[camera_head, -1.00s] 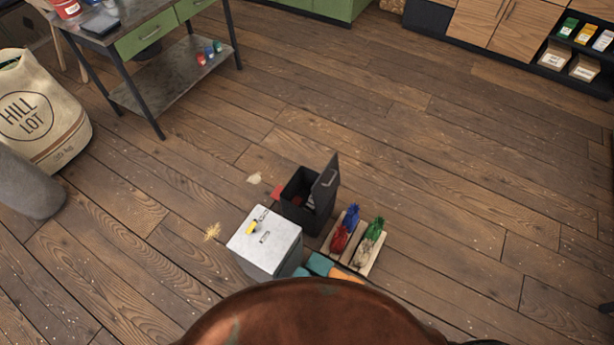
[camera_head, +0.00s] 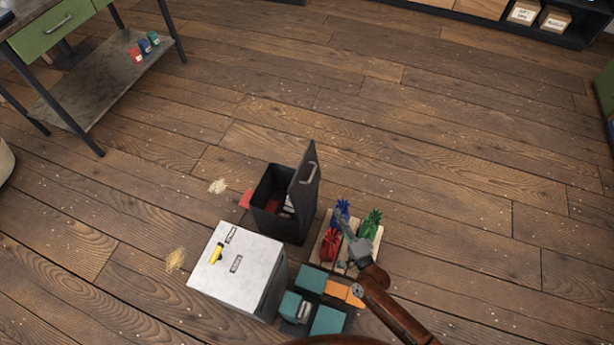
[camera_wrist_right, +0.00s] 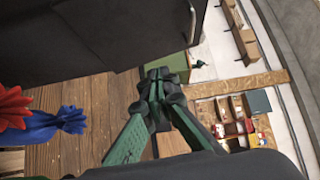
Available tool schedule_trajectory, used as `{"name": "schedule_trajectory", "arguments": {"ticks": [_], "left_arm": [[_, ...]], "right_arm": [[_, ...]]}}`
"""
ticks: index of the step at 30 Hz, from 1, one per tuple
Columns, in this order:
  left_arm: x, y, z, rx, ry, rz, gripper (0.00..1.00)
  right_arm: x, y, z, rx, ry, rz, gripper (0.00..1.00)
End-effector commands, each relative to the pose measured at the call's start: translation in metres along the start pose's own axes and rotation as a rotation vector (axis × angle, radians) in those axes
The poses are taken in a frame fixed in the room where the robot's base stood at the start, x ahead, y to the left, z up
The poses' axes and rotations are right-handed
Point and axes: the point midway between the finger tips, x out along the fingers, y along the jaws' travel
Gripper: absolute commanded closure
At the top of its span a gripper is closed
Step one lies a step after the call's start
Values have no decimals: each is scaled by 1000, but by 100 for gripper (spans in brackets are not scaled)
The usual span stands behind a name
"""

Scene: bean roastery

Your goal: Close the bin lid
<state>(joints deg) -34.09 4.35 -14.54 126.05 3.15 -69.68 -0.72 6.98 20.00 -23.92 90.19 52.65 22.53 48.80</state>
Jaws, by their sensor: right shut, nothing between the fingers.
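The dark bin (camera_head: 268,211) stands on the wooden floor, open at the top. Its lid (camera_head: 303,192) stands up steeply at the bin's right side, with a metal handle on its outer face. My right gripper (camera_head: 347,232) is shut and empty, over the crates to the right of the bin and apart from the lid. In the right wrist view my right gripper (camera_wrist_right: 158,82) shows its fingers together. A large dark panel (camera_wrist_right: 70,40), apparently the lid, fills the upper left there. My left gripper is out of view.
A white-topped cabinet (camera_head: 232,275) with a yellow item stands in front of the bin. Shallow wooden crates (camera_head: 326,257) hold red, blue and green bags. Teal and orange boxes (camera_head: 328,320) lie nearer me. The floor behind the bin is clear.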

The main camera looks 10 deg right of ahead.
Motion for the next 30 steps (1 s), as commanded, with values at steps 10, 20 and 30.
{"name": "schedule_trajectory", "arguments": {"ticks": [10, 20, 30], "left_arm": [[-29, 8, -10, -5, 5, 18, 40], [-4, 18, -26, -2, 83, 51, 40], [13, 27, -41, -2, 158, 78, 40]], "right_arm": [[32, -35, 11, 243, 8, -138, 100], [85, -43, 9, 245, 10, -141, 100], [141, -55, 23, 246, 8, -139, 100]]}}
